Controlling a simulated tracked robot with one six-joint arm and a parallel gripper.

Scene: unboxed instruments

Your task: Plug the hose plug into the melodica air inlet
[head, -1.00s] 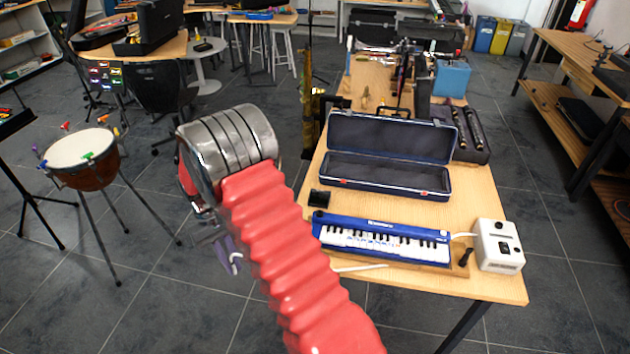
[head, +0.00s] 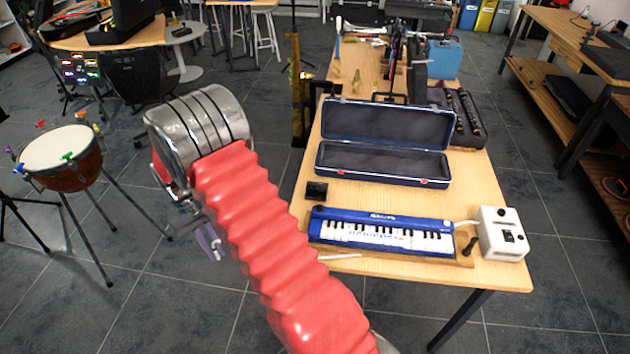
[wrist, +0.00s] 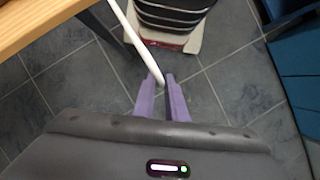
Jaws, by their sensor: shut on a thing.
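The blue melodica (head: 350,219) with white and black keys lies on the wooden table, right of my arm. A white tube meets its right end; I cannot make out the air inlet opening. My gripper (wrist: 160,80) has purple fingers, close together on the end of a white hose (wrist: 130,38). The plug itself is too small to tell apart from the hose. The hose runs up-left toward a wooden edge in the wrist view. In the head view my gripper (head: 208,243) hangs left of the table, over the floor, partly behind my red arm sleeve.
A white box (head: 503,240) with knobs stands right of the melodica. An open dark-blue case (head: 385,178) lies behind it, and a small black box (head: 316,190) lies at the left edge. A drum on a stand (head: 62,150) is at far left. Floor between is clear.

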